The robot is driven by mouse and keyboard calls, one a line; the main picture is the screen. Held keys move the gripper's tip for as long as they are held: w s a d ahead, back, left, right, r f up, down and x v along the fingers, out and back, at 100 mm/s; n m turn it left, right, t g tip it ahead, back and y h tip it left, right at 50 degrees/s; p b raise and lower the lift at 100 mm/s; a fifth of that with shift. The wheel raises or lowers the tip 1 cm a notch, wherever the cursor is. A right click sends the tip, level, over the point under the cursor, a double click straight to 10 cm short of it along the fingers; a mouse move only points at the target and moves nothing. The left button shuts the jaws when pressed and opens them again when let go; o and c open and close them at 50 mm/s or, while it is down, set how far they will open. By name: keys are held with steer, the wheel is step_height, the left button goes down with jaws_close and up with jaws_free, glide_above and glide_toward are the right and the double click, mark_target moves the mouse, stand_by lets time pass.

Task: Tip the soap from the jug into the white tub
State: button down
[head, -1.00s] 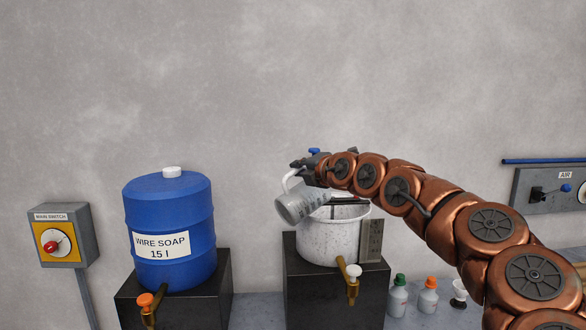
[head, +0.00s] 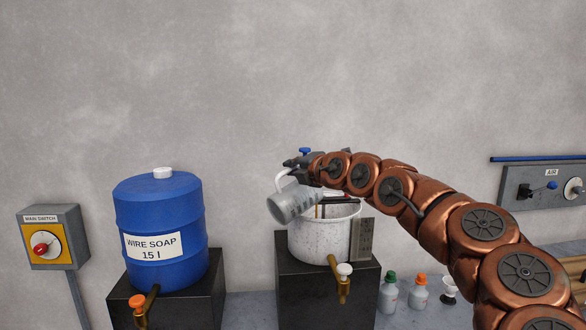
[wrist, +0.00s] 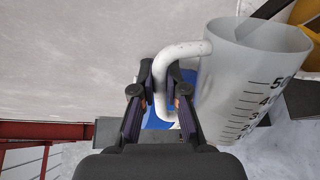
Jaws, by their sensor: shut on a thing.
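The grey translucent jug (head: 293,206) is tipped well over on its side at the left rim of the white speckled tub (head: 322,238), its right end over the tub. My gripper (head: 297,163) is shut on the jug's white handle. In the wrist view the handle (wrist: 182,50) passes between the fingers of my gripper (wrist: 160,82), and the jug (wrist: 252,85) shows its open mouth and dark scale marks. A thin brownish streak shows inside the tub by the jug's right end; I cannot tell whether it is soap. The soap level is not visible.
The tub stands on a dark block (head: 300,290) and has a brass tap (head: 344,282). A blue wire soap drum (head: 160,225) stands left. Small bottles (head: 389,293) stand right of the block. The wall (head: 250,80) is close behind.

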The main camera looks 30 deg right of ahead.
steer(key=shift+d+r+m+p, duration=0.5)
steer(key=shift+d+r+p, duration=0.1)
steer(key=shift+p, duration=0.95)
stand_by(2.3)
steer(key=shift+w+d+r+m, duration=0.1)
steer(key=shift+d+r+m, duration=0.05)
steer(key=shift+d+m, duration=0.25)
steer(key=shift+w+d+r+m, duration=0.1)
steer(key=shift+d+m, duration=0.2)
steer(key=shift+d, duration=0.2)
stand_by(3.2)
